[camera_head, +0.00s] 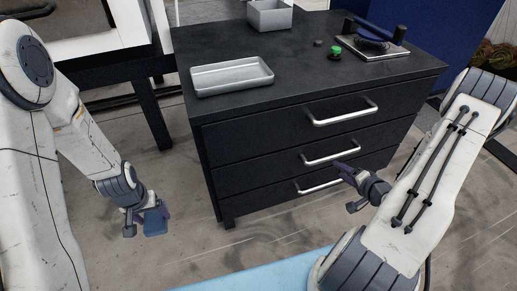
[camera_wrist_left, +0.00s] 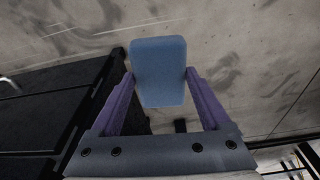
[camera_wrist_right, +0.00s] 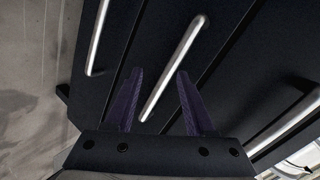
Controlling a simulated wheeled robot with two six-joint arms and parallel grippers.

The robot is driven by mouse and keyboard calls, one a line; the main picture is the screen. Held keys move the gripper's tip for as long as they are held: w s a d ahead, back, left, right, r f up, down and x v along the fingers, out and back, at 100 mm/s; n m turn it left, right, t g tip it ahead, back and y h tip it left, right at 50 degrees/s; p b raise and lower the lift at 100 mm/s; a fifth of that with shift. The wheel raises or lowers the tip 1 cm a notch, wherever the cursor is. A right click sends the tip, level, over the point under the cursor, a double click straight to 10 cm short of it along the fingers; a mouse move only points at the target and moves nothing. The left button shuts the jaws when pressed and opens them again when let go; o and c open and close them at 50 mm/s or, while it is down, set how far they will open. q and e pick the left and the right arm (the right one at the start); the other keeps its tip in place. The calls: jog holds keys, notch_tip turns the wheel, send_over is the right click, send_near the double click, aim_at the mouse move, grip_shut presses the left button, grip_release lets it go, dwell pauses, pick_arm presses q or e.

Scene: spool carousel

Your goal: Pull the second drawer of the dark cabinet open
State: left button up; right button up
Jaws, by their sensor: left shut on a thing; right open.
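The dark cabinet (camera_head: 250,160) has three drawers, each with a silver bar handle, and all look closed. The second drawer's handle (camera_head: 331,152) is the middle one. My right gripper (camera_head: 342,172) is open just in front of it, near its right part in the head view. In the right wrist view the second handle (camera_wrist_right: 175,66) runs slantwise, its lower end between the two purple fingers (camera_wrist_right: 158,92); contact cannot be told. My left gripper (camera_wrist_left: 158,85) is shut on a blue block (camera_wrist_left: 158,62), left of the cabinet above the floor; the block (camera_head: 155,221) also shows in the head view.
On the cabinet top are a grey tray (camera_head: 232,88), a grey bin (camera_head: 270,27), a green button (camera_head: 335,50) and a metal plate (camera_head: 364,53) with a dark fixture. The top handle (camera_head: 342,117) and bottom handle (camera_head: 318,187) lie close by.

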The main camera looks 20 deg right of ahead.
aim_at(330, 159)
pick_arm(q)
notch_tip(330, 159, down, 3)
jog(key=b, duration=0.3)
jog(key=shift+f, duration=0.1)
pick_arm(e)
jog(key=w+m+t, duration=0.1)
jog(key=w, duration=0.1)
jog(key=w+f+m+t, duration=0.1)
jog(key=w+m, duration=0.1)
jog(key=w+m+t, duration=0.1)
jog(key=w, duration=0.2)
jog(key=shift+a+f+t, duration=0.2)
jog(key=shift+f+t, duration=0.1)
jog(key=shift+f, duration=0.1)
jog(key=shift+w, duration=0.55)
grip_shut()
dwell(0.5)
